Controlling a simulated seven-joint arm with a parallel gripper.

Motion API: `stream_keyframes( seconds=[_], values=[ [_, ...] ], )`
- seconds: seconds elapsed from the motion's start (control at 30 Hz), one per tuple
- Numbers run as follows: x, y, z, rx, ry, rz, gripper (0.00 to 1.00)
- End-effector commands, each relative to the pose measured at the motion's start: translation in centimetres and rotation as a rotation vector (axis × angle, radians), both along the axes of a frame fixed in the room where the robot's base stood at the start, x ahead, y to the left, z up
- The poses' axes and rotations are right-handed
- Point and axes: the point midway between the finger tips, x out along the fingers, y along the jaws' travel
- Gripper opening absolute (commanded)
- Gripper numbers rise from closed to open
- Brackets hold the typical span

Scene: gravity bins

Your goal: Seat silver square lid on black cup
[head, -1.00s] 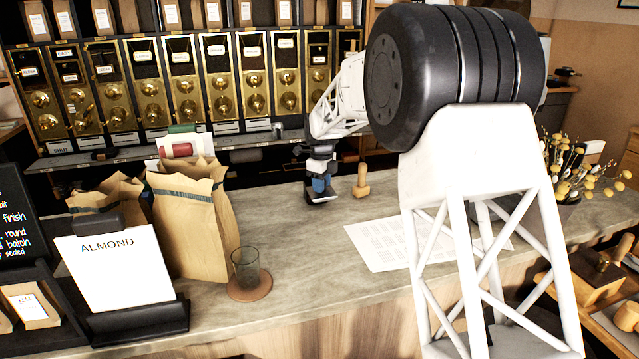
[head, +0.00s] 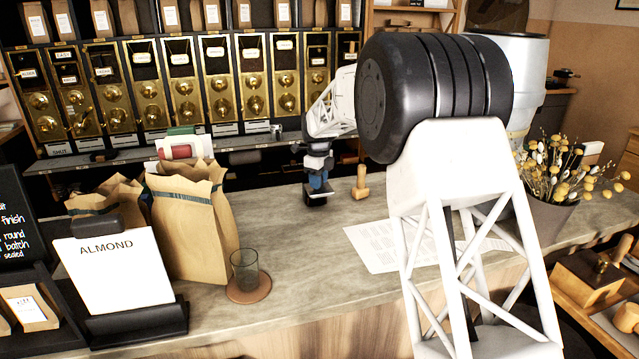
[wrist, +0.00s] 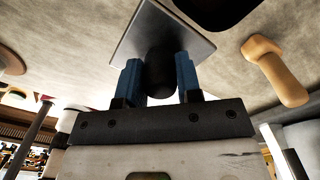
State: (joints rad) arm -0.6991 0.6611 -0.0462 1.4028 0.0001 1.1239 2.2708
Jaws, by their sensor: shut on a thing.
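The lid's flat plate lies beyond the fingertips and looks grey. In the head view the lid (head: 316,200) shows as a small dark patch under the fingers. A dark rounded shape (wrist: 215,8) is cut off at the top of the wrist view; I cannot tell whether it is the black cup. I cannot make out the cup in the head view.
A wooden peg-like tool (head: 361,184) stands just right of my gripper. White printed sheets (head: 375,247) lie nearer on the counter (head: 300,265). A glass (head: 244,266) on a coaster, a paper bag (head: 195,225) and an ALMOND sign (head: 112,270) stand at left. The middle counter is clear.

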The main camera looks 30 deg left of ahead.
Motion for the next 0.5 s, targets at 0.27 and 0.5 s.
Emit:
stream_keyframes(
  seconds=[0.27,0.5],
  values=[
    [1.6,1.3,0.0,0.000,0.000,0.000,0.02],
    [2.8,2.3,0.0,0.000,0.000,0.000,0.02]
  ],
)
